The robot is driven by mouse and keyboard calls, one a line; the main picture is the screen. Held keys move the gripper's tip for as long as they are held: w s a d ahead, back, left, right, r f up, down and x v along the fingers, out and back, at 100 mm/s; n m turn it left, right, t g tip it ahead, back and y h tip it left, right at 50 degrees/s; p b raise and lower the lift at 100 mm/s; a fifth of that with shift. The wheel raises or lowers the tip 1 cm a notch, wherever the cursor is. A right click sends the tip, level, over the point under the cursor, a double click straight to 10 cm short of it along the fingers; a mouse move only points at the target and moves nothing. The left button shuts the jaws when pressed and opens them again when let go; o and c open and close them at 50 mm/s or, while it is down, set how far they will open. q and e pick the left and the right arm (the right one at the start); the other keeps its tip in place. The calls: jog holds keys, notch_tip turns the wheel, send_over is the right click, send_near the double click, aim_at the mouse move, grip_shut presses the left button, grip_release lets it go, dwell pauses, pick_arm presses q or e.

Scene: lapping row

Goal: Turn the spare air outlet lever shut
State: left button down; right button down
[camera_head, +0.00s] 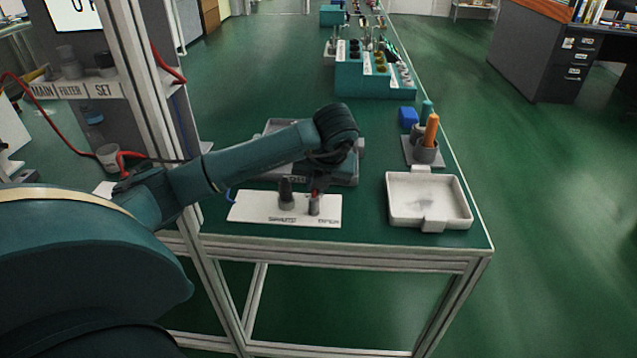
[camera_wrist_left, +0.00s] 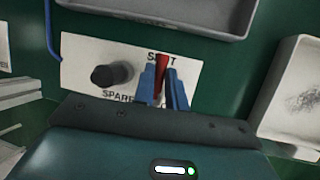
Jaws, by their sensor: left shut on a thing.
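A white plate (camera_head: 256,207) lies on the green bench top and also shows in the left wrist view (camera_wrist_left: 78,55). It bears a dark round knob (camera_head: 287,193), also in the wrist view (camera_wrist_left: 111,76), and a red lever (camera_wrist_left: 162,72). The lever stands beside the knob, in front of a word that reads as SHUT with its middle covered. Another word, SPARE, is partly hidden by my fingers. My left gripper (camera_wrist_left: 161,88) is shut on the red lever, one blue finger on each side. The lever's base is hidden in the wrist view. My right gripper is out of view.
A white tray (camera_head: 399,217) lies to the right of the plate. A grey holder (camera_head: 424,153) with an orange-handled tool stands behind it. A grey tray (camera_head: 275,126) lies behind my left arm. A metal frame post (camera_head: 160,120) rises at the bench's left.

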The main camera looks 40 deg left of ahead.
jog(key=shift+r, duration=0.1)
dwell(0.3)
pick_arm(q)
jog(key=c, duration=1.4)
grip_release()
jog(key=shift+c, duration=0.2)
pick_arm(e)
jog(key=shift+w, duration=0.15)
pick_arm(q)
jog(key=shift+r, duration=0.15)
